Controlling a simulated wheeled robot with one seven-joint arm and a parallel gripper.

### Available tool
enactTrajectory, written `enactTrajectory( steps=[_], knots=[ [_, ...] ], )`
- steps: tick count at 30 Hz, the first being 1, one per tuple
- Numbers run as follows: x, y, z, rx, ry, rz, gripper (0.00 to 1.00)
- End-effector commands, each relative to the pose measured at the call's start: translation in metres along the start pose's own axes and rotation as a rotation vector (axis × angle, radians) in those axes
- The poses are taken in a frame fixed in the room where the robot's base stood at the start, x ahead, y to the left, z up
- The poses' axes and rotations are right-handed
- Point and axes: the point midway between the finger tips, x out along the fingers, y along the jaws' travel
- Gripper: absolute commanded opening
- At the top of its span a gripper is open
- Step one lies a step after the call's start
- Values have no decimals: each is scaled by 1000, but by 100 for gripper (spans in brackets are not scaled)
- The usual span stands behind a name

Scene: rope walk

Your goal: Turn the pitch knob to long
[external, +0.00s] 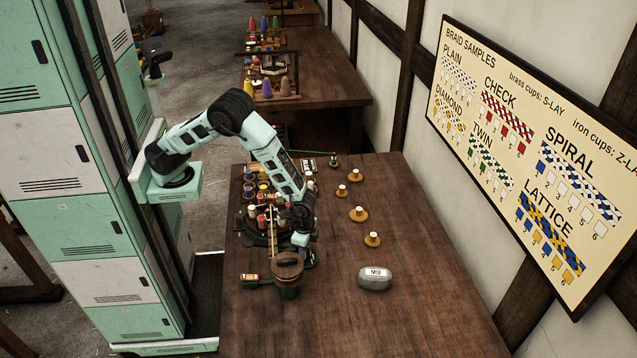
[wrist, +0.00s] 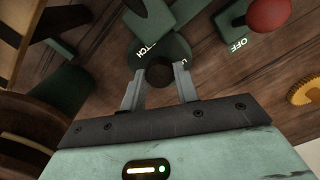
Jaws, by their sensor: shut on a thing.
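The pitch knob (wrist: 159,73) is a dark round knob on a green plate (wrist: 176,46) in the wrist view. Part of the plate's white lettering shows, ending in "TCH"; the rest is covered. My gripper (wrist: 159,84) has its two grey fingers on either side of the knob and is shut on it. Which setting the knob points at cannot be told. In the external view my gripper (external: 303,238) reaches down at the front of the braiding machine (external: 262,238), and the arm hides the knob there.
In the wrist view a red ball-topped control (wrist: 268,14) by an "OFF" label is at upper right. In the external view a round brown-topped piece (external: 288,260) stands just in front of my gripper. A grey weight (external: 375,278) and several yellow-based spools (external: 358,214) stand on the table's right.

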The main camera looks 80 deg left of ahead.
Motion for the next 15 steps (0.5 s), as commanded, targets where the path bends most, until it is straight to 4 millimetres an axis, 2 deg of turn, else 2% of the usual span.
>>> enactTrajectory(
  steps=[12, 13, 15],
  knots=[
    [-1, 0, -1, -7, 2, 0, 8],
    [-1, 0, -1, -7, 3, 0, 33],
    [-1, 0, -1, -7, 2, 0, 52]
  ],
)
